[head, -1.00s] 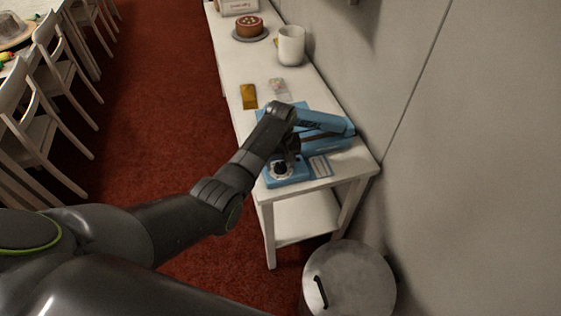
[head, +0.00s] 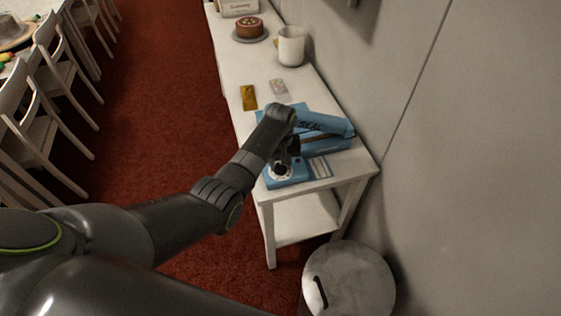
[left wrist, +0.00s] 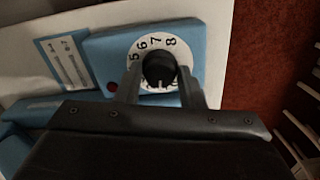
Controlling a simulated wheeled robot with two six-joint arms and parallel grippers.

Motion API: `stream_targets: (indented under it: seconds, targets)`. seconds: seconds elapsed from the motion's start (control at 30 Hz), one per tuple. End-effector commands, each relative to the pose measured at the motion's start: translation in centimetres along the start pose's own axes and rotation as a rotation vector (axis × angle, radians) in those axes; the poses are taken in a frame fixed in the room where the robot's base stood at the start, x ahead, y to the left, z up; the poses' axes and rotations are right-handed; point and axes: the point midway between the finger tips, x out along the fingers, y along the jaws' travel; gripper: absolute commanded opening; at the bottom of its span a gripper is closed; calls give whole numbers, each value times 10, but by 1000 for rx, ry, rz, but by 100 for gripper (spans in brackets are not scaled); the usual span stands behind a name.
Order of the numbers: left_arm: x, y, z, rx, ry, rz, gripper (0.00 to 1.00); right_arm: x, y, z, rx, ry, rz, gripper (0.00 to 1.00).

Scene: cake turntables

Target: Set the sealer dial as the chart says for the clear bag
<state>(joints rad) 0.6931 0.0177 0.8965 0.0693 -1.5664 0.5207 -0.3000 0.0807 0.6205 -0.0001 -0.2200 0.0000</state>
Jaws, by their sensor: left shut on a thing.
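The blue sealer (head: 325,142) stands on the near end of the white table. Its dial (left wrist: 140,45) has a white face with black numbers; 5, 6, 7 and 8 are readable in the left wrist view. My left gripper (left wrist: 160,76) is shut on the black dial knob (left wrist: 160,67), one finger on each side. In the head view the left gripper (head: 284,160) partly covers the dial. The knob's pointer is not clear. The chart (left wrist: 66,62) lies beside the dial, its print too small to read. The clear bag (head: 279,87) lies farther back. My right gripper is out of view.
A gold bag (head: 249,97) lies left of the clear bag. A round lidded bin (head: 350,281) stands at the table's near end, close to the wall.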

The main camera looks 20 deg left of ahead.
Motion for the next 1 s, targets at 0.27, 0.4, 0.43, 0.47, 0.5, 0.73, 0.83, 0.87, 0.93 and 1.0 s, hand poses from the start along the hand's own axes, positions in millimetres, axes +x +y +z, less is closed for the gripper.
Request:
stream_targets:
  seconds: [0.27,0.4,0.43,0.47,0.5,0.73,0.83,0.87,0.93,1.0]
  targets:
    - [-4,0,0,217,-1,-1,12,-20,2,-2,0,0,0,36]
    - [-4,0,0,352,-1,-1,12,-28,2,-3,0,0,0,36]
    - [-4,0,0,380,0,0,12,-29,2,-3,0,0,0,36]
    - [-4,0,-1,408,1,0,12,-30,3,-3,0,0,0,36]
    - [-3,0,0,446,0,0,12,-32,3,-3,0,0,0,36]
    - [-3,0,-1,651,1,0,12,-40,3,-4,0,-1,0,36]
    - [-2,0,-1,729,2,0,12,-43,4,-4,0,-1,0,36]
    - [-2,0,-1,750,2,0,12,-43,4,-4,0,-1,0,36]
    - [-2,1,-1,796,2,0,12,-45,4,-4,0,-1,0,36]
    - [-2,1,-1,835,3,0,12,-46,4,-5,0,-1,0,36]
